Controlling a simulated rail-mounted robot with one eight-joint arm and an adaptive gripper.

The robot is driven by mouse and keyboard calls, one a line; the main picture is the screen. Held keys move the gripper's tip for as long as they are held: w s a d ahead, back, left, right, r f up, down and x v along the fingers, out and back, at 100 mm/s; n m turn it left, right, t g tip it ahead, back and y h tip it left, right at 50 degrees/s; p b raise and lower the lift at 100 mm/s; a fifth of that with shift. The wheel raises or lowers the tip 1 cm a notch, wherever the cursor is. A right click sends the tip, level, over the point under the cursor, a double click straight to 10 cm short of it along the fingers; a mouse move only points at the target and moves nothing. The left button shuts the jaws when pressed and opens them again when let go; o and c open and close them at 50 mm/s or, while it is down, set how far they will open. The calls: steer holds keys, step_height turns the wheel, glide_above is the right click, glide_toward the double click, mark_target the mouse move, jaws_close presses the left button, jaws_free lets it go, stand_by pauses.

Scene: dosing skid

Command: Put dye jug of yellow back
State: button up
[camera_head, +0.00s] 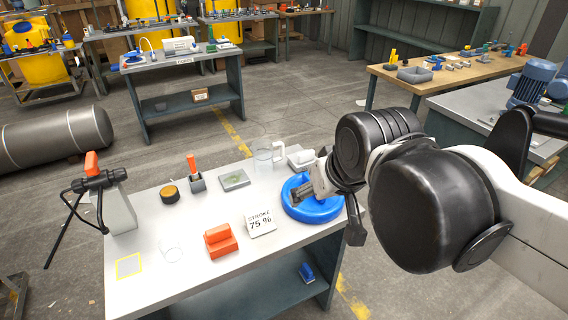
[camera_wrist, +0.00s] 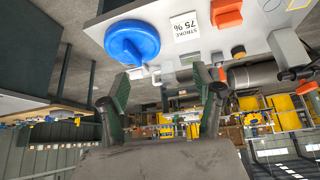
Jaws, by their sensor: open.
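No jug with plainly yellow contents shows. A clear jug with a white handle (camera_head: 264,158) stands at the back of the white bench; I cannot tell if it is the dye jug. A yellow square outline (camera_head: 128,266) marks the bench's front left corner and looks empty. My gripper (camera_head: 300,196) is above the round blue dish (camera_head: 325,209) at the bench's right end, with its fingers apart and nothing seen between them. In the wrist view, my gripper (camera_wrist: 165,100) shows two spread fingers, and the blue dish (camera_wrist: 132,42) lies beyond them.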

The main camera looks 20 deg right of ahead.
steer(key=s+f, duration=0.2)
steer(key=shift+s+a+f+t, duration=0.1)
steer(key=shift+s+f+t, duration=0.1)
steer(key=shift+s+t, duration=0.15)
